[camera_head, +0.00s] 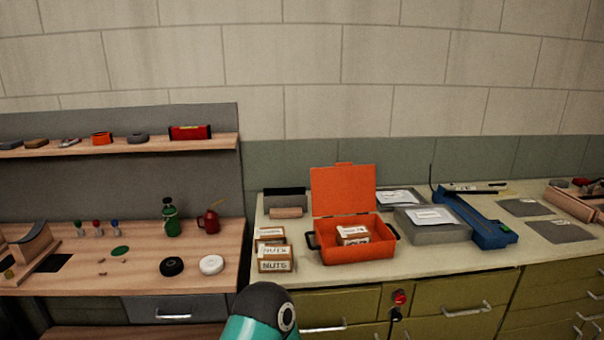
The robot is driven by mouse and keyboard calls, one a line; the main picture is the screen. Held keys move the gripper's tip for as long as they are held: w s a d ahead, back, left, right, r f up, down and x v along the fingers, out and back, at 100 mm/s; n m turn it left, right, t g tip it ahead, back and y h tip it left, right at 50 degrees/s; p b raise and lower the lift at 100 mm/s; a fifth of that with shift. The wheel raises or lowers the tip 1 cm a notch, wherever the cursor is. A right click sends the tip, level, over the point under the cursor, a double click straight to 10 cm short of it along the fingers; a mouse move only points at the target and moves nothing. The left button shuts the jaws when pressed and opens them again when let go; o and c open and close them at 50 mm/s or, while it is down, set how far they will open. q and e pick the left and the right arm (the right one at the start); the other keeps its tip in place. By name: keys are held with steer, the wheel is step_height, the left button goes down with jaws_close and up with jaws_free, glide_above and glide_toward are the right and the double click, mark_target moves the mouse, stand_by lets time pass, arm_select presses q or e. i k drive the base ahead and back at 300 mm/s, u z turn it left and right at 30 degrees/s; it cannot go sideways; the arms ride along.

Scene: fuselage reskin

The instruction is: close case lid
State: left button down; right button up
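An orange case (357,254) stands on the pale countertop, with its front facing me and a dark handle at each side. Its lid (342,189) is open and stands upright at the back, against the wall side. Small boxes with white labels (352,234) sit inside the case. A teal and dark part of my own arm shows at the bottom edge, below and left of the case and apart from it. Neither gripper is in view.
Label-fronted boxes of nuts (275,259) stand just left of the case. A grey case (432,224) and a blue tool (482,222) lie to its right. A wooden workbench (130,275) with bottles and small parts is at the left. Counter in front of the case is narrow.

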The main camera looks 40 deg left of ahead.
mark_target(344, 187)
steer(key=z, duration=0.05)
steer(key=k, duration=1.3)
steer(key=u, duration=0.7)
steer(key=i, duration=1)
steer(key=u, duration=0.1)
